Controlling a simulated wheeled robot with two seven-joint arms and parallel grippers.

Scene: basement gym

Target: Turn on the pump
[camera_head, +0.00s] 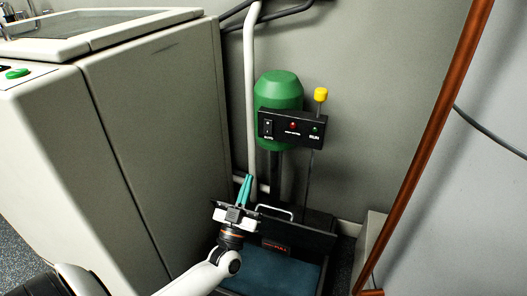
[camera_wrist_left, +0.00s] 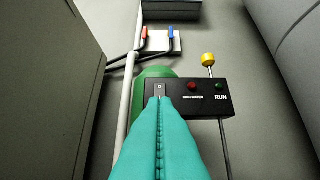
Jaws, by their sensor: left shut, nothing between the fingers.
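The pump has a green domed body (camera_head: 278,92) and a black control box (camera_head: 293,129) on its front, in the head view. The box carries a rocker switch (camera_head: 268,129) at its left end, a red light (camera_head: 292,125) in the middle and a green light (camera_head: 315,129) marked RUN at its right. My left gripper (camera_head: 244,189) is shut and empty, below and left of the box. In the left wrist view its teal fingers (camera_wrist_left: 160,105) point at the box, and their tips overlap the lower part of the switch (camera_wrist_left: 160,88). I cannot tell whether they touch it. My right gripper is out of view.
A large beige cabinet (camera_head: 150,130) stands close on the left. A white pipe (camera_head: 250,90) runs up beside the pump. A rod with a yellow knob (camera_head: 321,95) rises at the box's right. A copper pipe (camera_head: 425,150) slants on the right. An open dark bin (camera_head: 300,270) lies below.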

